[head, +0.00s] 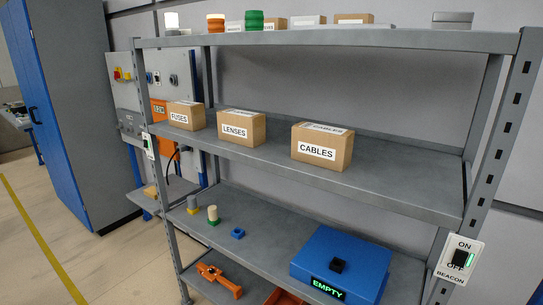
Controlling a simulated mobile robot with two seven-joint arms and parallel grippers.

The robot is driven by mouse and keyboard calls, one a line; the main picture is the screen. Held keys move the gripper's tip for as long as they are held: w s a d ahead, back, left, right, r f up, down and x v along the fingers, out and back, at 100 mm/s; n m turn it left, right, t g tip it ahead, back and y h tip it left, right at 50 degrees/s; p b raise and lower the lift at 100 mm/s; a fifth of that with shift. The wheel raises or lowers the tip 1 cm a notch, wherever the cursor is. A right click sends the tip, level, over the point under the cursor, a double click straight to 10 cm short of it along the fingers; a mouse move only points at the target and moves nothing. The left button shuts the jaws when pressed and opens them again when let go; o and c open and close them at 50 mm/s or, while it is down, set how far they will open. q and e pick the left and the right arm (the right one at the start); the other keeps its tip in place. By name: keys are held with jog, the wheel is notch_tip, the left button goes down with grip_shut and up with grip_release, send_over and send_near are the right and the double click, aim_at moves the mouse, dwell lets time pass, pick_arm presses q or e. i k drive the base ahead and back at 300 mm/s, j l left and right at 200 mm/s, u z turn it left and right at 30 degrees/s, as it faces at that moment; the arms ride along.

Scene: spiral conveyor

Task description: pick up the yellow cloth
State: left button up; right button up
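I see no yellow cloth in the head view. Neither of my grippers shows in this view.
A grey shelf rack (410,190) fills the view. Its middle shelf holds boxes labelled FUSES (186,117), LENSES (241,129) and CABLES (322,147). Below are a blue case (345,257) marked EMPTY and small parts. A beacon switch (460,259) is on the right post. Floor is open at left.

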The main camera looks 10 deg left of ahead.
aim_at(151, 192)
jog(key=i+j+z, duration=0.1)
jog(key=i+j, duration=0.2)
jog(key=j, duration=0.3)
jog(key=i+j+z, duration=0.1)
jog(key=i+j, duration=0.15)
jog(key=j, duration=0.4)
jog(key=i+j+z, duration=0.1)
jog(key=j, duration=0.55)
jog(key=i+j+z, duration=0.1)
jog(key=i+j, duration=0.2)
jog(key=j, duration=0.35)
jog(key=i+j+z, duration=0.1)
jog(key=j, duration=0.6)
jog(key=i+j, duration=0.25)
jog(key=j, duration=0.45)
jog(key=i+j+z, duration=0.15)
jog(key=j, duration=0.55)
jog(key=i+j+z, duration=0.1)
jog(key=j, duration=0.6)
jog(key=i, duration=0.05)
